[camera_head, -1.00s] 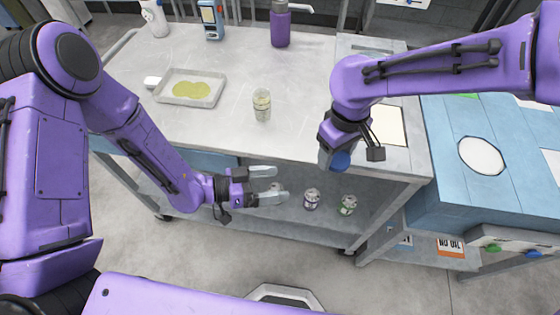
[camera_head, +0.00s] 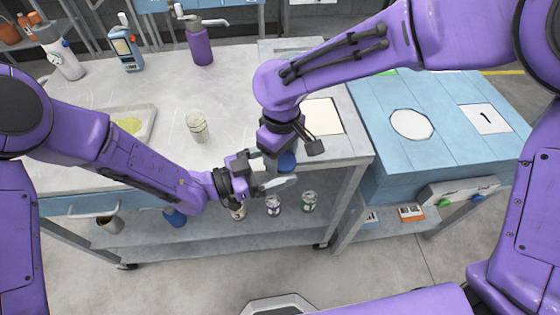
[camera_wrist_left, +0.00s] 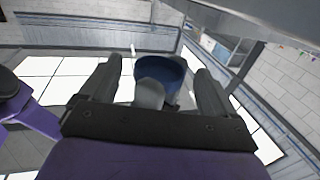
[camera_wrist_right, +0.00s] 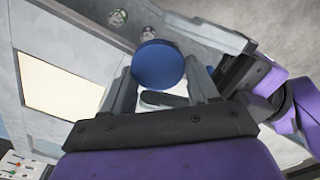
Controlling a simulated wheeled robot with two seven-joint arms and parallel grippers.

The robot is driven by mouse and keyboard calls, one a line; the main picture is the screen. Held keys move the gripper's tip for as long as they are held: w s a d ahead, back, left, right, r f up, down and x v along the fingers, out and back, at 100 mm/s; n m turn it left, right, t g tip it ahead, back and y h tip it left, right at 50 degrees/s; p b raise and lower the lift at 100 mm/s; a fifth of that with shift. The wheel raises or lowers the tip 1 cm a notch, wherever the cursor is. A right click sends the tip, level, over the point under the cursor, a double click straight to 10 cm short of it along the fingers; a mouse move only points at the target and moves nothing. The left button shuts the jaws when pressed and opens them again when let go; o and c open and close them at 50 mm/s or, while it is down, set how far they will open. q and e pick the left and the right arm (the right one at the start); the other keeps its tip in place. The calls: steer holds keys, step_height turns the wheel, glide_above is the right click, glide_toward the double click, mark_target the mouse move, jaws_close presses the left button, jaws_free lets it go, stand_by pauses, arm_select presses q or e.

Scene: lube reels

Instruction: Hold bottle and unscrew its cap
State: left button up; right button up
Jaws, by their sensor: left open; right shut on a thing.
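A dark blue bottle (camera_head: 287,161) is held in front of the table's front edge, mostly hidden in the head view by my grippers. My right gripper (camera_head: 281,150) comes from above and is shut on it. In the right wrist view the round blue end (camera_wrist_right: 158,65) shows between the fingers. My left gripper (camera_head: 275,180) is open, its fingers reaching in from the left just below the right gripper. In the left wrist view the blue bottle (camera_wrist_left: 160,72) lies between the spread fingers, with gaps on both sides. I cannot make out the cap.
The grey table (camera_head: 240,100) carries a jar (camera_head: 197,127), a tray (camera_head: 148,122), a purple bottle (camera_head: 201,45) and a blue handheld device (camera_head: 126,50). A blue workbench (camera_head: 455,150) stands at the right.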

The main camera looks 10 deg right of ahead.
arm_select(q)
steer(key=shift+w+d, duration=0.1)
steer(key=shift+d, duration=0.4)
steer(key=c, duration=1)
steer(key=o, duration=1)
